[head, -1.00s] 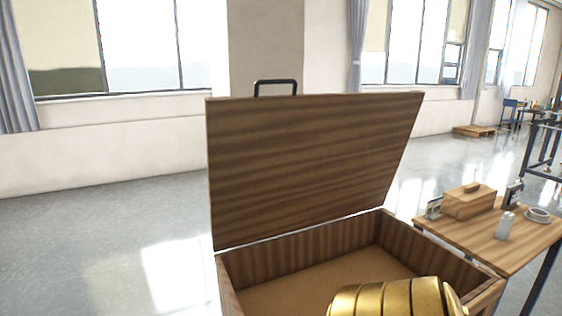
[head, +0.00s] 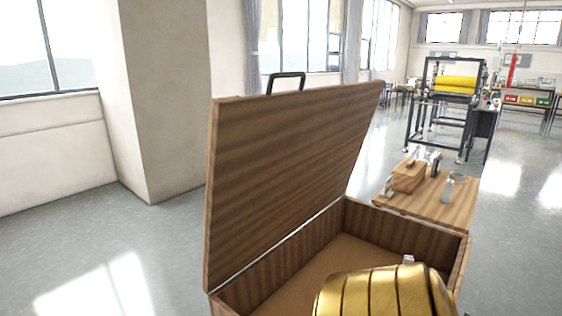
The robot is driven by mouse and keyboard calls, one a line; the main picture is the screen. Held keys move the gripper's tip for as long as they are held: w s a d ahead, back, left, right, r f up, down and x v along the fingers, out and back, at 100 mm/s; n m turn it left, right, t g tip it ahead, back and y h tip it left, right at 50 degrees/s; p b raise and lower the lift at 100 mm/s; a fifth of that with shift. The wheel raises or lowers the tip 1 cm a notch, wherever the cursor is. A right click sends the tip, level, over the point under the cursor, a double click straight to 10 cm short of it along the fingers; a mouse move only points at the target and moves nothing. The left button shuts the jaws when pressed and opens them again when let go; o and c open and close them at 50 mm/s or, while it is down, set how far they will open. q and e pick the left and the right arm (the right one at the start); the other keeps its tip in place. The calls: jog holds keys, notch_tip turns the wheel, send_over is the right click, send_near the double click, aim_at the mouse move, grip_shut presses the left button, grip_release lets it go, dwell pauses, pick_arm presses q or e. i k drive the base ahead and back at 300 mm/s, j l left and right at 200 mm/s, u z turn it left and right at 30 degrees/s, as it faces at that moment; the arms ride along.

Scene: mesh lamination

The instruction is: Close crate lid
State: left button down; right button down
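The brown wooden crate (head: 408,232) stands in the lower middle of the head view. Its lid (head: 285,180) is open, raised and leaning back on the left side of the crate. A dark handle (head: 287,76) sticks up from the lid's top edge. The crate's bare inner floor (head: 318,272) shows in part. The near part of the crate is hidden or cut off at the bottom of the picture. Neither of my grippers is in view, and nothing is seen touching the lid.
A small wooden table (head: 450,200) stands just beyond the crate on the right. It carries a wooden box (head: 408,177) and a light cylinder (head: 447,188). A frame with a yellow roller (head: 452,84) stands farther back. The floor at left is clear.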

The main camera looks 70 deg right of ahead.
aim_at(275, 160)
jog(key=i+z, duration=0.65)
jog(key=z, duration=0.15)
jog(key=i+j+z, duration=0.25)
jog(key=z, duration=0.2)
jog(key=i+j+z, duration=0.25)
jog(key=z, duration=0.15)
